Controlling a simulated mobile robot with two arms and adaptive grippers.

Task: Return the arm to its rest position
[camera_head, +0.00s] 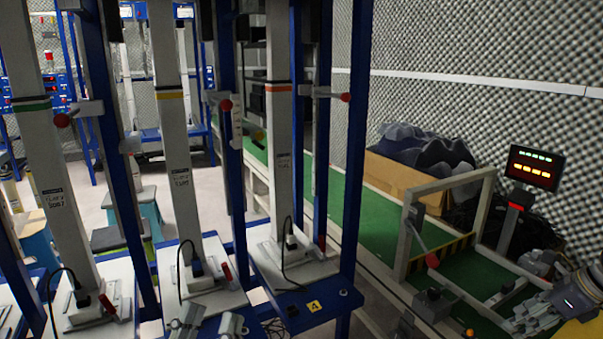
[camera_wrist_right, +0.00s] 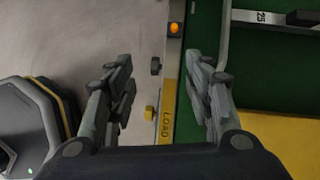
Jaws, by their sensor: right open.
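My left gripper (camera_head: 210,324) shows at the bottom of the head view, in front of the blue rack. Its two grey fingers stand apart with nothing between them, and its arm is out of frame. My right gripper (camera_head: 528,316) is at the lower right of the head view, at the end of my right arm (camera_head: 585,298), above the green-floored frame. In the right wrist view its fingers (camera_wrist_right: 160,95) are wide open. A rail marked LOAD shows between and beyond them, and they hold nothing.
The blue rack (camera_head: 352,190) with tall pale columns (camera_head: 283,130) stands close on the left and centre. A pale gate frame (camera_head: 440,185) with a red-knobbed lever (camera_head: 432,259) is near my right arm. A lit display (camera_head: 533,168) and a cardboard box (camera_head: 405,178) stand behind.

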